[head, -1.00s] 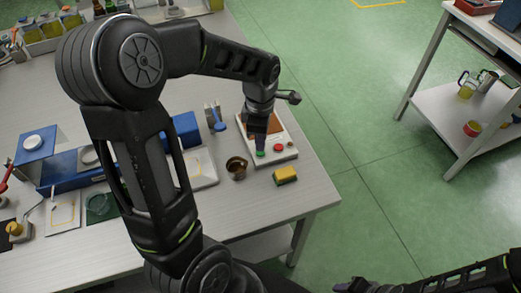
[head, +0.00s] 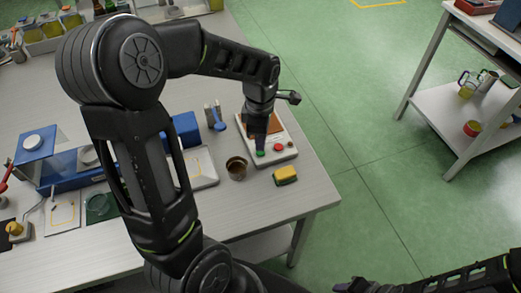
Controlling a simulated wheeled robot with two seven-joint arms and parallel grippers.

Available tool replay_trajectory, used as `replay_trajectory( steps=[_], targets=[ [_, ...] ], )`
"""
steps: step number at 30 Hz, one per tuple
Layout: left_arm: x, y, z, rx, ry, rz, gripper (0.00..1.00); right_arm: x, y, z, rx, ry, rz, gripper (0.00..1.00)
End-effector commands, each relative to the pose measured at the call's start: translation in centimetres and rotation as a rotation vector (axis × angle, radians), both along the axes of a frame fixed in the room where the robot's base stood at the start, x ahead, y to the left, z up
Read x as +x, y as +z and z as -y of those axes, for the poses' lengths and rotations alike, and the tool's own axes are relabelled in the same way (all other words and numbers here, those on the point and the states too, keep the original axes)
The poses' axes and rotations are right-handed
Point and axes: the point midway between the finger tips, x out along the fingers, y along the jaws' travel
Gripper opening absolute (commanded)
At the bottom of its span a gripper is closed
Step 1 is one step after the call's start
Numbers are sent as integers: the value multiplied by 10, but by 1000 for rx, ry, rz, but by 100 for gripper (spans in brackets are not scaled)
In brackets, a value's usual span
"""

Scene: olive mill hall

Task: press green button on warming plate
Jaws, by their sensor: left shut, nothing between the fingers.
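The warming plate (head: 287,151) is a pale flat unit with a brown top area near the right edge of the table. Its green button (head: 260,154) is on the front edge, and a red button (head: 278,146) sits to the right of it. My left gripper (head: 260,148) is shut and empty, pointing down with its tips at the green button. I cannot tell whether the tips touch it or how far the button is pressed. My right arm shows at the lower right; its fingers cannot be made out clearly.
A brown metal cup (head: 237,168) and a yellow sponge (head: 286,174) stand close in front of the plate. A blue-handled tool (head: 217,122) is to its left. Blue equipment (head: 72,172) is farther left. A shelf rack (head: 447,103) stands across the green floor.

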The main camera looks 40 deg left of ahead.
Motion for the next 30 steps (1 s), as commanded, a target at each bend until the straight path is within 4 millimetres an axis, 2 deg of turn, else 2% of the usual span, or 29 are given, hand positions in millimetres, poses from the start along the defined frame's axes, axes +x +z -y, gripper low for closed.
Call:
replay_trajectory(
  steps=[19,26,30],
  targets=[
    [0,-17,0,0,0,0,0,0,-14,0,0,0,0,36],
    [0,-16,0,0,0,0,0,0,-12,0,0,0,0,36],
    [0,-7,0,0,0,0,0,0,-6,0,0,0,0,36]
  ],
)
